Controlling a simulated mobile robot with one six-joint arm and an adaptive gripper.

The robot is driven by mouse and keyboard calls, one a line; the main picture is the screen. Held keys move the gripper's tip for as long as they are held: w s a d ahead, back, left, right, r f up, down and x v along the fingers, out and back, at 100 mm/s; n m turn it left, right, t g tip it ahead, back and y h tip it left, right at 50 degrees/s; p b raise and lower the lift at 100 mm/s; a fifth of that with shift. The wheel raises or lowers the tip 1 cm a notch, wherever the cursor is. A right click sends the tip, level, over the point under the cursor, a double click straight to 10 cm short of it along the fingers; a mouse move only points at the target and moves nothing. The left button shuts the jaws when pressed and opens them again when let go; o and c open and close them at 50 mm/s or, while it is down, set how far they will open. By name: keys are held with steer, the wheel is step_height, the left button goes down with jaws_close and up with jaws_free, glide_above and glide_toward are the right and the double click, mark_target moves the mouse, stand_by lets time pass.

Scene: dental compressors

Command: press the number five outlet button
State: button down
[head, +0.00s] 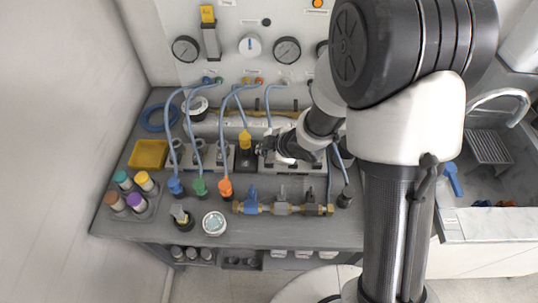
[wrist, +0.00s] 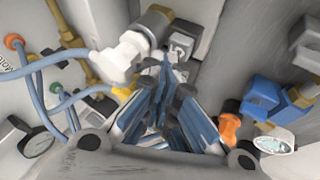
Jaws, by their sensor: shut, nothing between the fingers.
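My gripper (head: 272,148) is in the middle of the bench in the head view, just right of a yellow-topped fitting (head: 245,140). In the wrist view its fingers (wrist: 165,70) are shut together with nothing held, pointing at a white fitting with a brass end (wrist: 130,52) and a small grey block (wrist: 181,42). I cannot tell whether the fingertips touch anything. Small coloured hose ports (head: 252,80) sit on the back panel with blue hoses. No number five can be read in either view, so I cannot tell which part is the outlet button.
Blue, green and orange hose connectors (head: 225,188) stand in front, with a brass valve manifold (head: 282,208) beside them. A yellow tray (head: 149,154) and several coloured-cap bottles (head: 134,195) are at left. A sink (head: 489,147) is at right. The front bench edge is mostly clear.

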steer(key=shift+r, duration=0.3)
step_height(320, 180, up, 5)
steer(key=p, duration=0.5)
steer(key=shift+r, duration=0.1)
stand_by(0.8)
